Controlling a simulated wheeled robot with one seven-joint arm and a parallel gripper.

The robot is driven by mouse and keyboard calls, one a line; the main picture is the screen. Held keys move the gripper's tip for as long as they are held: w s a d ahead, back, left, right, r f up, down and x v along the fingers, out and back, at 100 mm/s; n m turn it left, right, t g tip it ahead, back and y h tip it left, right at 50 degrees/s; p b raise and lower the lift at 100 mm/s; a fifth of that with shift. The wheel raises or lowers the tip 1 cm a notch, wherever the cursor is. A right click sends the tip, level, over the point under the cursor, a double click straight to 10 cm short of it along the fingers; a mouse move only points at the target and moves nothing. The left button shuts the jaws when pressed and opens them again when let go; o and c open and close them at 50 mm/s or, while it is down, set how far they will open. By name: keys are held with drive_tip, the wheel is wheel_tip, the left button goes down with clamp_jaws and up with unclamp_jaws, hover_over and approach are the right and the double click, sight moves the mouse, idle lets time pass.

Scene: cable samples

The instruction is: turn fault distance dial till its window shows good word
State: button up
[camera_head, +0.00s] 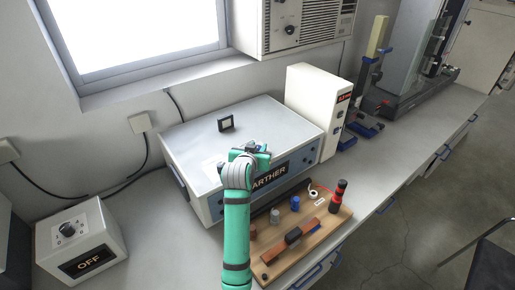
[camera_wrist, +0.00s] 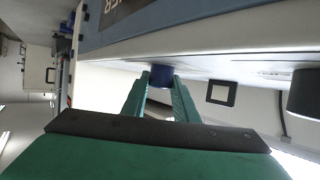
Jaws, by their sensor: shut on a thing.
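The fault tester is a big white and blue box (camera_head: 190,140) on the bench. The window (camera_head: 270,177) on its front reads "ARTHER" in the head view, its left end hidden by my arm. In the wrist view only the last letters of the window (camera_wrist: 115,8) show. A blue knob (camera_wrist: 161,73), apparently the dial, stands on the box's pale surface. My gripper (camera_wrist: 160,88) is shut on the blue knob, one finger at each side. In the head view my gripper (camera_head: 250,151) is over the box's top near the front edge, mostly covering the knob.
An "OFF" box (camera_head: 85,245) with a black knob is at left. A white upright unit (camera_head: 312,105) stands close at right. A wooden board (camera_head: 335,222) with several parts lies in front.

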drive_tip(key=o, duration=1.1)
drive_tip(key=shift+c, duration=0.2)
drive_tip(key=v, duration=1)
drive_tip(key=shift+s, duration=0.4)
